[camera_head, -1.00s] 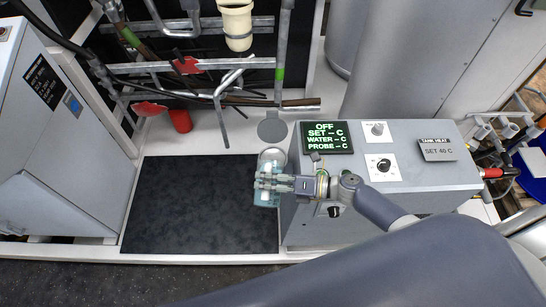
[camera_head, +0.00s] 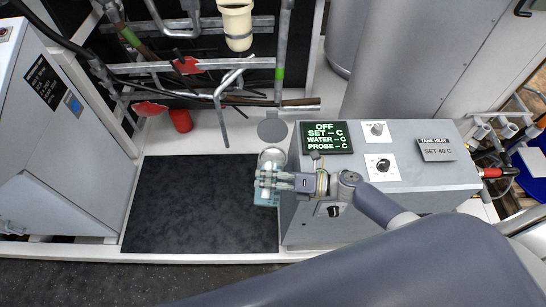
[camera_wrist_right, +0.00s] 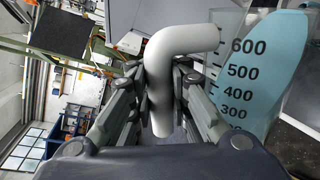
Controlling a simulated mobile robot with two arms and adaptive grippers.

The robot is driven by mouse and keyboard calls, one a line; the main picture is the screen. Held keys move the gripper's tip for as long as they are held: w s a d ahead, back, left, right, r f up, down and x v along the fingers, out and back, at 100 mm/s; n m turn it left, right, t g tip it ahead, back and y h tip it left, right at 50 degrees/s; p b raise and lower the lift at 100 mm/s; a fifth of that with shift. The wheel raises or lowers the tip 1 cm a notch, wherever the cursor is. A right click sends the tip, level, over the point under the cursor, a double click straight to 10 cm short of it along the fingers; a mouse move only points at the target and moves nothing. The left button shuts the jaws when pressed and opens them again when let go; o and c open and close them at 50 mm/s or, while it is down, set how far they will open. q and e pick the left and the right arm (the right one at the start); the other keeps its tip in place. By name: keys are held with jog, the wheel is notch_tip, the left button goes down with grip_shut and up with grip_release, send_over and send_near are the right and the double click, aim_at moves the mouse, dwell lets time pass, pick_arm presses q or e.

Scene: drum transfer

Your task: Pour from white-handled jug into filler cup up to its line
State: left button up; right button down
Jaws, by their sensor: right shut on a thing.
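My right gripper (camera_head: 272,182) is shut on the white handle (camera_wrist_right: 178,48) of a clear jug (camera_wrist_right: 232,75). The right wrist view shows the handle between the fingers, the jug's dark scale marks up to 600, and light blue liquid (camera_wrist_right: 275,80) inside. A cream cup (camera_head: 236,22), likely the filler cup, hangs at the top centre, away from the jug. Its inside level cannot be made out. My left gripper is out of view.
A grey control box (camera_head: 400,185) stands right beside my right gripper, with a display (camera_head: 326,137) and knobs. Metal pipes (camera_head: 222,95) and a flat grey disc (camera_head: 272,127) lie beyond. The black mat (camera_head: 195,205) to the left is clear.

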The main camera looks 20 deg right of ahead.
aim_at(263, 191)
jog(key=shift+w+r+m+p, duration=0.3)
jog(key=shift+r+p, duration=0.05)
jog(key=shift+p, duration=0.15)
dwell(0.9)
jog(key=shift+s+f, duration=0.1)
jog(key=shift+f, duration=0.1)
jog(key=s+f+n+b, duration=0.1)
jog(key=b, duration=0.1)
jog(key=s+f+n+b, duration=0.1)
jog(key=b, duration=0.1)
jog(key=shift+a+f+b, duration=0.1)
jog(key=shift+a+b, duration=0.3)
jog(key=shift+n+t, duration=0.3)
jog(key=shift+n, duration=0.1)
jog(key=shift+r, duration=0.35)
jog(key=shift+s+a+f+n+b, duration=0.1)
jog(key=shift+s+f+n+b, duration=0.15)
jog(key=shift+f+b, duration=0.45)
jog(key=s+a+f+n+t+b, duration=0.1)
jog(key=s+f+n+b, duration=0.2)
jog(key=b, duration=0.6)
jog(key=s+a+f+n+t+y+b, duration=0.1)
jog(key=s+f+n+b, duration=0.2)
jog(key=f+n+b, duration=0.2)
jog(key=shift+a+f+b, duration=0.4)
jog(key=shift+f+b, duration=1.1)
jog(key=shift+b, duration=0.55)
